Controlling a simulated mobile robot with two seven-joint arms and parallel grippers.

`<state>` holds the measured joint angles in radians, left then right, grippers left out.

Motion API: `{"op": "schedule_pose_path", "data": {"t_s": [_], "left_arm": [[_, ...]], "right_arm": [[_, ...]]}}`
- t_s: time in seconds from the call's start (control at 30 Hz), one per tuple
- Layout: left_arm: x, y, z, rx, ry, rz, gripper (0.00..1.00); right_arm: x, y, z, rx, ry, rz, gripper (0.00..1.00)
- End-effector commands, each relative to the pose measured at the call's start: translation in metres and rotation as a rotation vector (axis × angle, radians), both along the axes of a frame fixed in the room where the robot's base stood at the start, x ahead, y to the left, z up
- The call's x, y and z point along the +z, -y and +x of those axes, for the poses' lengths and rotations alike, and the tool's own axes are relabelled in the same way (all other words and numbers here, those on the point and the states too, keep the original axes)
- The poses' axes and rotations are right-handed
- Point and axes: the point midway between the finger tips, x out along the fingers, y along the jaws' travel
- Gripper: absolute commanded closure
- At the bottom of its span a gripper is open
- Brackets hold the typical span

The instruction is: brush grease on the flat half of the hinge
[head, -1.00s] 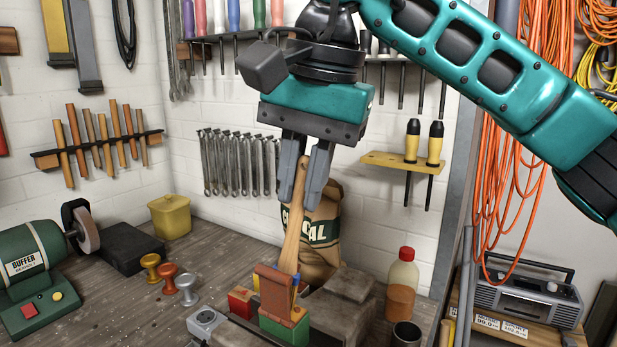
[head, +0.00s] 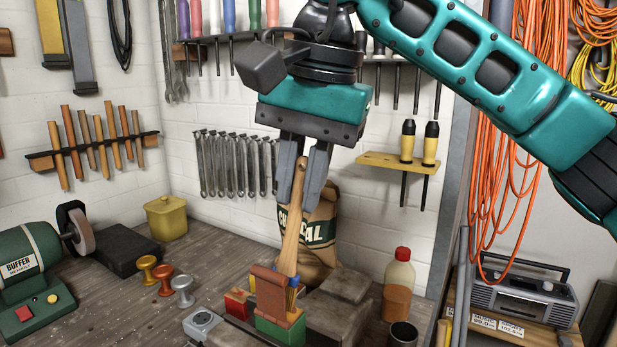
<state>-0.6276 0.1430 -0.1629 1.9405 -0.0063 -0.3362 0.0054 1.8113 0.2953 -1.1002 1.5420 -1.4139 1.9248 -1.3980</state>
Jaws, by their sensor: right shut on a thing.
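My right gripper (head: 304,172) points down over the bench and is shut on the wooden handle of a brush (head: 293,225). The brush stands nearly upright, its lower end with a blue band reaching down behind the hinge. The hinge (head: 270,292) is a reddish-brown plate that stands up above a green and red block (head: 280,328) at the vise (head: 338,318). The brush's bristles are mostly hidden, so I cannot tell whether they touch the hinge. My left gripper is not in view.
A bottle (head: 398,285) and a dark metal cup (head: 402,335) stand right of the vise. A round-dialled grey item (head: 203,325) and several small knobs (head: 164,280) are to the left. A paper sack (head: 318,235) stands behind. A green buffer (head: 30,270) is far left.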

Motion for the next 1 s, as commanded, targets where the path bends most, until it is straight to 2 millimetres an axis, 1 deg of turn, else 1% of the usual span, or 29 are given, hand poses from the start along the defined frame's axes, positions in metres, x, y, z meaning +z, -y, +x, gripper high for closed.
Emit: {"op": "schedule_pose_path", "data": {"t_s": [0.23, 0.7, 1.0], "left_arm": [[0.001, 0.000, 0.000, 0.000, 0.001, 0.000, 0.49], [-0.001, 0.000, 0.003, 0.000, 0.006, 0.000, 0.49], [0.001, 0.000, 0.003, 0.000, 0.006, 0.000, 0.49]], "right_arm": [[-0.001, -0.002, 0.001, 0.000, 0.000, 0.001, 1.00], [0.002, 0.010, -0.008, 0.000, 0.001, 0.003, 1.00], [0.002, 0.005, -0.004, 0.001, 0.000, 0.002, 1.00]]}}
